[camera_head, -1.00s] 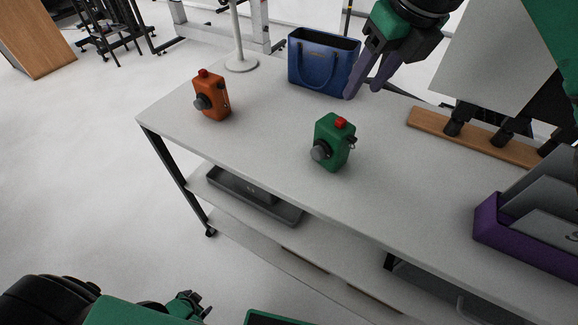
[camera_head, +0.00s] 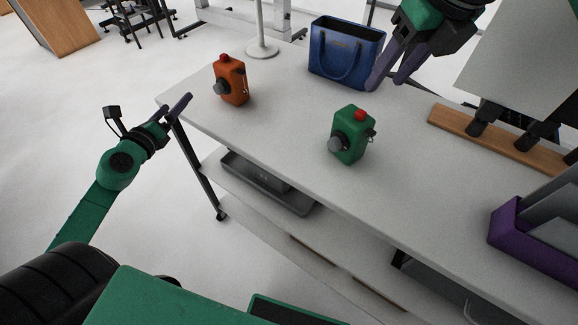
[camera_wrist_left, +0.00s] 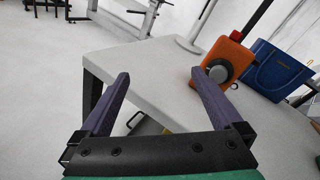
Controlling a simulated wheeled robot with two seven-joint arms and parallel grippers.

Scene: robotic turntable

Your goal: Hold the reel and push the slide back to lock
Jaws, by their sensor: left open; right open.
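No part that I can clearly name as the reel or its slide shows. An orange box-shaped device (camera_head: 235,82) with a red cap and grey round knob stands upright near the table's left end. A similar green device (camera_head: 354,138) stands nearer the middle. My left gripper (camera_head: 175,106) is open and empty, off the table's left corner, apart from the orange device. In the left wrist view its purple fingers (camera_wrist_left: 160,74) are spread, with the orange device (camera_wrist_left: 211,88) just beyond the right finger.
The blue bag (camera_head: 345,58) stands at the table's back edge, beside a white pole base (camera_head: 262,52). A wooden strip with dark hooks (camera_head: 490,135) and a purple holder (camera_head: 530,250) are at right. The white table (camera_head: 285,115) is clear between the devices.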

